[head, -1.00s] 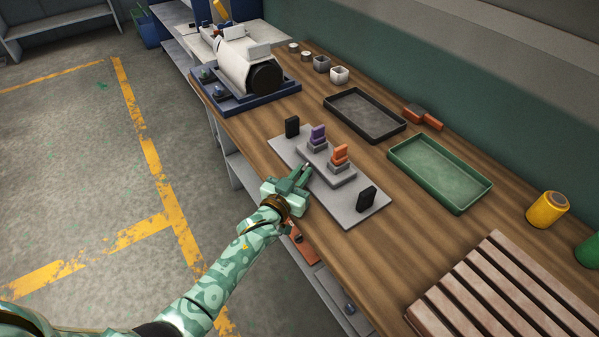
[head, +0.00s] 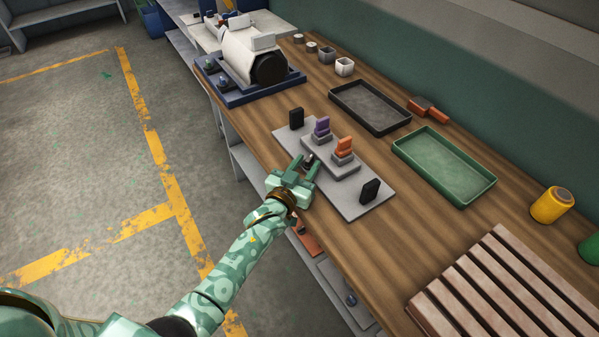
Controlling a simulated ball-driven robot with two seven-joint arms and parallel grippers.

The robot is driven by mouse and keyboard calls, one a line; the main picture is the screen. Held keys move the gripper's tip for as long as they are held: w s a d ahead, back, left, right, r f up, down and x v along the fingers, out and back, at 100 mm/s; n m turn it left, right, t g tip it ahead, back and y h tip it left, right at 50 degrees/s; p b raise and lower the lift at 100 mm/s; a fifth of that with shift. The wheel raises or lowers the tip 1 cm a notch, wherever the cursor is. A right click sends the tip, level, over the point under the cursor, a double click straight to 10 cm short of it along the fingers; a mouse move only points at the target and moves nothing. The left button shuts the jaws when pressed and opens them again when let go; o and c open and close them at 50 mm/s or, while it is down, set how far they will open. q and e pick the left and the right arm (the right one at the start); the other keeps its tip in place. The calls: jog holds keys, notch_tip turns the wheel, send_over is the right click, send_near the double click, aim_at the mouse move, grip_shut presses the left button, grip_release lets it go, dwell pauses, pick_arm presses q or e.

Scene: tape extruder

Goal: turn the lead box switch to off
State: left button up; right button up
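My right gripper is not in view.
A black tray (head: 344,101) and a green tray (head: 484,194) lie right of the plate. A white machine on a blue base (head: 243,99) stands beyond it. Bare bench lies between.

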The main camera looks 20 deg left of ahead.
pick_arm(q)
jog(key=s+a+p, duration=0.2)
jog(key=s+p, duration=0.2)
jog(key=s, duration=1.2)
jog(key=shift+a, duration=0.1)
